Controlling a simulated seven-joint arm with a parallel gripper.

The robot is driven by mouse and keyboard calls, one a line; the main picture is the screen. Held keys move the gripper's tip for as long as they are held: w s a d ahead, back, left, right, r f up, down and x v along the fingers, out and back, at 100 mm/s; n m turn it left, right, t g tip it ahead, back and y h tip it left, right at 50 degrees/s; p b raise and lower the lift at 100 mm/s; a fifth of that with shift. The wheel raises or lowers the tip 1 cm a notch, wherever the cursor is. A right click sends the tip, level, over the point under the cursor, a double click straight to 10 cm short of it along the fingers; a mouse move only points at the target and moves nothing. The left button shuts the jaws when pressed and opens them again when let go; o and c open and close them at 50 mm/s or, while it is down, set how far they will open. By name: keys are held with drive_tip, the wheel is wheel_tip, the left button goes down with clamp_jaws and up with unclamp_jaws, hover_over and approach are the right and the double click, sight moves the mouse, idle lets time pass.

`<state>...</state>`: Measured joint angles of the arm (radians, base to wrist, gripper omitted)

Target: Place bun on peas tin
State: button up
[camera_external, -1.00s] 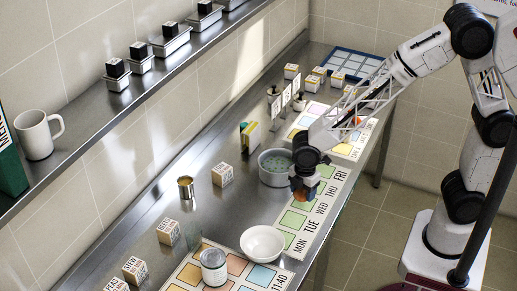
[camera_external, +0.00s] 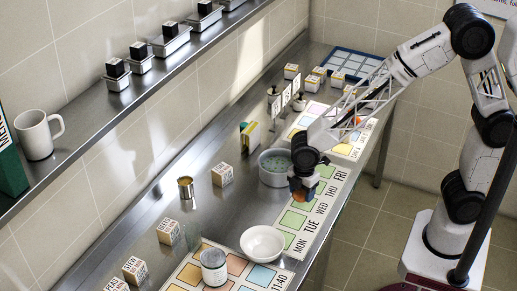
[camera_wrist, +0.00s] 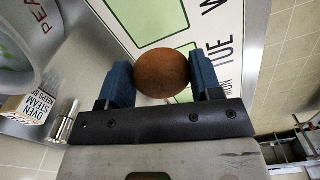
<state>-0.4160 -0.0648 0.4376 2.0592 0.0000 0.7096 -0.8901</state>
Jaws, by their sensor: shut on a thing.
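My gripper (camera_external: 303,184) is shut on the bun, a round brown ball, held between two blue fingers in the wrist view (camera_wrist: 162,76). The bun (camera_wrist: 162,74) shows only in small part under the gripper in the external view. It is over the calendar mat, and its height above the mat is hard to tell. A wide grey round vessel (camera_external: 274,168) with greenish contents stands just left of and behind my gripper. In the wrist view, a vessel (camera_wrist: 22,45) at the upper left bears letters reading "PEA", cut off by the frame edge.
A white bowl (camera_external: 262,243) and a grey tin (camera_external: 214,267) stand nearer the front. A small metal tin (camera_external: 186,188) and lettered cubes (camera_external: 222,175) stand to the left. A lettered mat (camera_external: 318,222) with green squares lies along the counter edge. A wall shelf runs above.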

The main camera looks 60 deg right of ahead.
drive_tip(key=a+r, duration=0.3)
drive_tip(key=a, duration=0.6)
drive_tip(key=a+r, duration=0.4)
drive_tip(key=a, duration=0.6)
drive_tip(key=s+a+r, duration=0.1)
drive_tip(key=a+r, duration=0.3)
drive_tip(key=a, duration=0.5)
drive_tip(key=shift+a, duration=0.25)
hover_over(214, 256)
drive_tip(key=shift+d+f, duration=0.1)
drive_tip(key=shift+f, duration=0.6)
drive_tip(key=shift+f, duration=1.8)
drive_tip(key=shift+f, duration=0.1)
drive_tip(key=o, duration=0.9)
